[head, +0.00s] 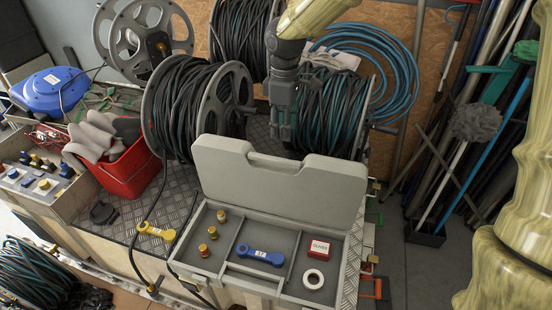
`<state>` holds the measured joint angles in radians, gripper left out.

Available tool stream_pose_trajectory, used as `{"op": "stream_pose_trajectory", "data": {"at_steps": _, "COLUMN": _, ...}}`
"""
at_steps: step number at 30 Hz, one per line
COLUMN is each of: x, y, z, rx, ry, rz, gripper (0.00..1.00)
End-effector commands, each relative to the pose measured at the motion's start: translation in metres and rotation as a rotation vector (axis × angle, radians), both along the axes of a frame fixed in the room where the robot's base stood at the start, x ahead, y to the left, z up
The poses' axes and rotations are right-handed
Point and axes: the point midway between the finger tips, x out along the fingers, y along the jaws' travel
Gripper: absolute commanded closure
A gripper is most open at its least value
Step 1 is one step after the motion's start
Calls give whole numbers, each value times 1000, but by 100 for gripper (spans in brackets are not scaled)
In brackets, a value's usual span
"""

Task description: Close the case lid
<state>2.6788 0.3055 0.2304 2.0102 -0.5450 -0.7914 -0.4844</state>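The grey case (231,289) sits open on the chequered metal top, with its compartments facing up. Its lid (285,190) stands raised at the back of the case, leaning slightly back, with a handle notch in its upper edge. Inside lie several brass fittings, a blue-handled tool, a red labelled box and a white tape roll. My gripper (284,135) hangs pointing down behind the lid, close to its upper edge. It looks apart from the lid, but depth is hard to judge. Its fingers are dark against the hose reels, and whether they are open or shut is unclear.
Hose reels (190,105) stand close behind the lid, around my gripper. A red bucket (130,172) with gloves and a yellow-handled tool (156,231) are left of the case. Poles and brushes (475,122) lean at right. Some metal top is bare left of the case.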

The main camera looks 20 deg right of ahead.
Motion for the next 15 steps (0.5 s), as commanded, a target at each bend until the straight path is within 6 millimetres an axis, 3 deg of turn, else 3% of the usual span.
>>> {"op": "stream_pose_trajectory", "data": {"at_steps": 8, "x": 3, "y": 9, "z": -15, "rx": 0, "ry": 1, "rz": 15, "gripper": 61}}
{"op": "stream_pose_trajectory", "data": {"at_steps": 15, "x": 3, "y": 11, "z": -47, "rx": -1, "ry": 3, "rz": 17, "gripper": 61}}
